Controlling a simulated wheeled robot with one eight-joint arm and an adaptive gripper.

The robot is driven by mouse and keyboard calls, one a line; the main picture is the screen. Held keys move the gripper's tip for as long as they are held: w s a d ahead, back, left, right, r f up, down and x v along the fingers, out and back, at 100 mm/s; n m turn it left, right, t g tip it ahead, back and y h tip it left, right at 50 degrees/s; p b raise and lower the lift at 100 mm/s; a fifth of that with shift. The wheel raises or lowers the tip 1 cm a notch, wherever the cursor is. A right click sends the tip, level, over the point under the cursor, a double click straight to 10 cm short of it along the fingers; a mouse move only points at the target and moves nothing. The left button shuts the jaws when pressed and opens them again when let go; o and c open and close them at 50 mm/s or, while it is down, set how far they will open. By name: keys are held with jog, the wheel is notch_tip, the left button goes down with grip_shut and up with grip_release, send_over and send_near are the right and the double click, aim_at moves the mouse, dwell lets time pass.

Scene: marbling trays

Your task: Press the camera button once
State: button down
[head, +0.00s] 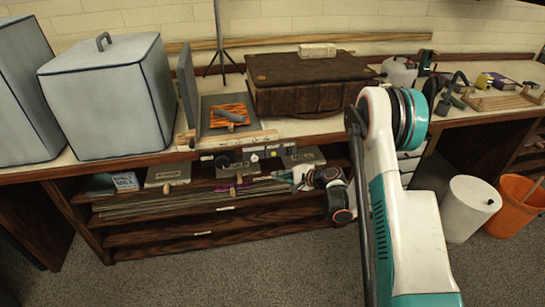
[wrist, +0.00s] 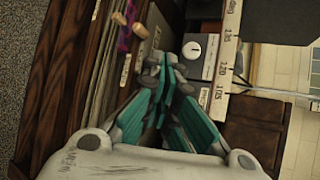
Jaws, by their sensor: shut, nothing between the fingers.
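A row of small control boxes runs along the bench's front edge in the head view, below the tray. One box has a pale round button or knob (head: 254,157). In the wrist view, a grey box with a round white button or knob (wrist: 192,50) lies just beyond my fingertips. The labels are too small to tell which one is the camera button. My gripper (head: 288,175) is shut and empty, pointing left just below and in front of the row. Its teal fingers (wrist: 168,72) are together in the wrist view, and apparently apart from the button.
An orange marbled sheet (head: 229,114) lies in a grey tray (head: 207,128) behind the boxes. A brown case (head: 310,84) and a grey covered box (head: 108,98) flank it. Shelves with boards (head: 190,200) lie below. A white bin (head: 470,208) and orange bucket (head: 513,208) stand right.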

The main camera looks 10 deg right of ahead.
jog(key=w, duration=0.9)
dwell(0.3)
jog(key=shift+w, duration=0.1)
dwell(1.3)
jog(key=shift+w, duration=0.25)
jog(key=shift+w, duration=0.5)
dwell(0.7)
jog(key=shift+s, duration=0.95)
jog(key=shift+s, duration=2.5)
